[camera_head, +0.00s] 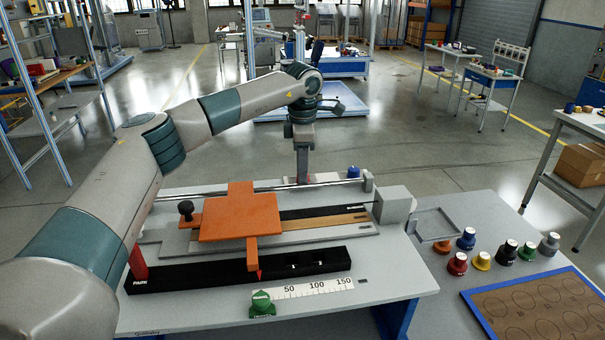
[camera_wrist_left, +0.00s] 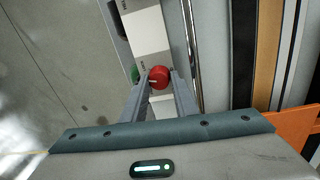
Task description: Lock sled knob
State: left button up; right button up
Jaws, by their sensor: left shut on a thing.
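My left gripper (camera_head: 303,180) points down behind the steel rail at the back of the bench fixture. In the left wrist view its fingers are shut on a round red knob (camera_wrist_left: 160,77) with a white mark, which sits over a pale labelled plate (camera_wrist_left: 150,34). The gripper mostly hides this knob in the head view. The orange sled (camera_head: 238,218) lies across the fixture, with a black knob (camera_head: 186,208) at its left side and a red pointer (camera_head: 260,274) at its front. My right gripper is not in view.
A blue knob (camera_head: 353,171) stands right of my gripper, and a green knob (camera_head: 262,303) is by the white scale (camera_head: 310,288). The steel rail (camera_wrist_left: 191,50) runs close beside the fingers. Several coloured knobs and a hole board (camera_head: 540,308) lie at right.

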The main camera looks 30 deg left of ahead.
pick_arm(q)
jog(key=m, duration=0.5)
jog(key=shift+a+r+b, duration=0.1)
jog(key=shift+r+b, duration=0.05)
jog(key=shift+b, duration=0.25)
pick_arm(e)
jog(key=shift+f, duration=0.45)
pick_arm(q)
jog(key=shift+m, duration=0.4)
jog(key=o, duration=1.1)
jog(key=shift+c, duration=0.2)
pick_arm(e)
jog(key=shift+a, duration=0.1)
pick_arm(q)
notch_tip(320, 180, up, 6)
jog(key=shift+s+f+b, duration=0.1)
jog(key=shift+s+b, duration=0.05)
jog(key=shift+b, duration=0.9)
notch_tip(320, 180, up, 12)
jog(key=b, duration=0.1)
jog(key=shift+s+f+b, duration=0.25)
jog(key=shift+s+b, duration=0.05)
jog(key=shift+s, duration=0.15)
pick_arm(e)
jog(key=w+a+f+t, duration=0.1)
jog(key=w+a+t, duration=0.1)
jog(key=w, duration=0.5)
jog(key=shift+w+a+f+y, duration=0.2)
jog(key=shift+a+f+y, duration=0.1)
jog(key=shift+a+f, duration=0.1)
